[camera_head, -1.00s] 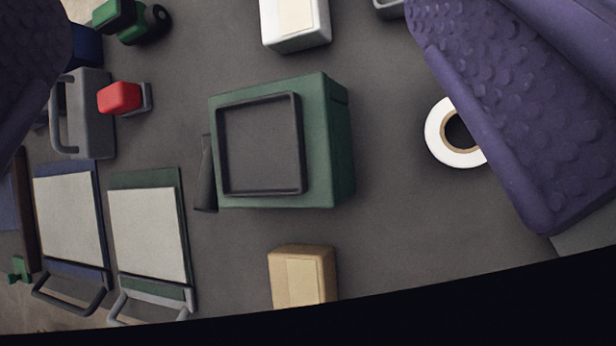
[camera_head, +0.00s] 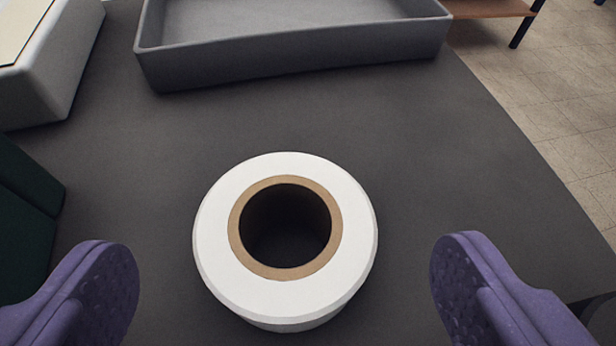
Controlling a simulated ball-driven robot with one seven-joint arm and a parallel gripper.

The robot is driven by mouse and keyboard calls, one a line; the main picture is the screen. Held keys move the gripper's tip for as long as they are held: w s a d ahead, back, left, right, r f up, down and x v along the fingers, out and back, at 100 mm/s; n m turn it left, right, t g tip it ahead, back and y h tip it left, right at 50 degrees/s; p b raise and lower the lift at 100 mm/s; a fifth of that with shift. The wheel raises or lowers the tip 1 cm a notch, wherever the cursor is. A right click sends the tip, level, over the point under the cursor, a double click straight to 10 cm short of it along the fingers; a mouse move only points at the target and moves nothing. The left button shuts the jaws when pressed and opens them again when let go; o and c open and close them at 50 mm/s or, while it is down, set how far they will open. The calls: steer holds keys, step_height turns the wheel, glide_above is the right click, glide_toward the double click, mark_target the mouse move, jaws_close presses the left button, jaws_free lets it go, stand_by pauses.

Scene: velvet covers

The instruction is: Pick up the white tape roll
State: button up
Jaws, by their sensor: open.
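The white tape roll (camera_head: 220,245) lies flat on the dark grey table (camera_head: 440,180), with its brown cardboard core facing up. It sits near the middle of the view, between the two purple fingers of my gripper (camera_head: 285,290). My gripper is open wide, with one finger on the left and one on the right. There is a visible gap between each finger and the roll, and neither touches it. The lower part of each finger is cut off by the frame edge.
A grey tray (camera_head: 300,55) stands behind the roll. A white box (camera_head: 60,75) is at the upper left, and a dark green object (camera_head: 25,220) is at the left edge. The table's right edge drops to a tiled floor (camera_head: 560,120). Table between roll and tray is clear.

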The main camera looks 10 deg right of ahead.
mark_target(287, 241)
steer(key=shift+x, duration=1.25)
steer(key=shift+c, duration=0.2)
steer(key=c, duration=1.1)
